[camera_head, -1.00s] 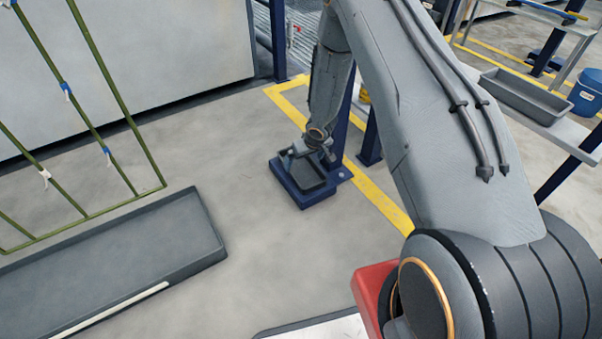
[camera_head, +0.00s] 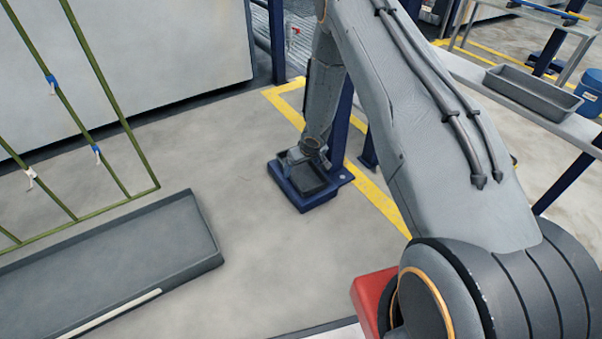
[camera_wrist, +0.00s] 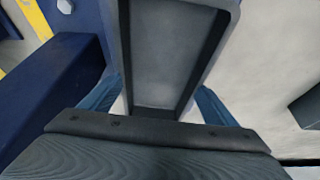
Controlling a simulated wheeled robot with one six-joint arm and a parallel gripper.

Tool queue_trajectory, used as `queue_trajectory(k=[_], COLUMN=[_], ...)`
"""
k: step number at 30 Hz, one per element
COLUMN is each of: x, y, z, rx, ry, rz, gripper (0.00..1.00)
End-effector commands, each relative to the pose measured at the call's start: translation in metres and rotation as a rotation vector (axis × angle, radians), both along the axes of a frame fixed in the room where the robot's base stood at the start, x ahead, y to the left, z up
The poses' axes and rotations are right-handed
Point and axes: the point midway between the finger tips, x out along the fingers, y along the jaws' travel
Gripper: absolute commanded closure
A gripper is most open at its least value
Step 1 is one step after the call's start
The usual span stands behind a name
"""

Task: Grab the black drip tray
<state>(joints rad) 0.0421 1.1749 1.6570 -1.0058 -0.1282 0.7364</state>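A small dark grey to black tray (camera_head: 313,178) lies on a low blue base on the floor, near the middle of the head view. In the wrist view the tray (camera_wrist: 165,60) fills the top middle, its inside facing the camera. My gripper (camera_head: 308,157) is low over the tray's far left end in the head view. In the wrist view its two blue-tinted fingers (camera_wrist: 160,100) stand on either side of the tray's near end. A narrow pale gap shows between each finger and the tray, so it looks open. The fingertips are partly hidden.
The blue base (camera_head: 318,201) joins a blue post beside a yellow floor line. A long dark tray (camera_head: 110,262) lies on the floor under a green rack (camera_head: 100,70) at left. Another grey tray (camera_head: 530,92) sits on a bench at right. Floor between is clear.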

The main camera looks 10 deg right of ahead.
Motion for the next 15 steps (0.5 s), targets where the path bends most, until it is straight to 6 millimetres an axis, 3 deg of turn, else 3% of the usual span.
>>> queue_trajectory(k=[1, 3, 15], x=[-0.0002, -0.0002, -0.0001], y=[0.0, 0.0, 0.0], z=[-0.0001, -0.0001, 0.0083], rx=[0.0, 0.0, 0.0], ry=[0.0, 0.0, -0.001], rz=[0.0, 0.0, 0.0], gripper=[0.34, 0.45, 0.45])
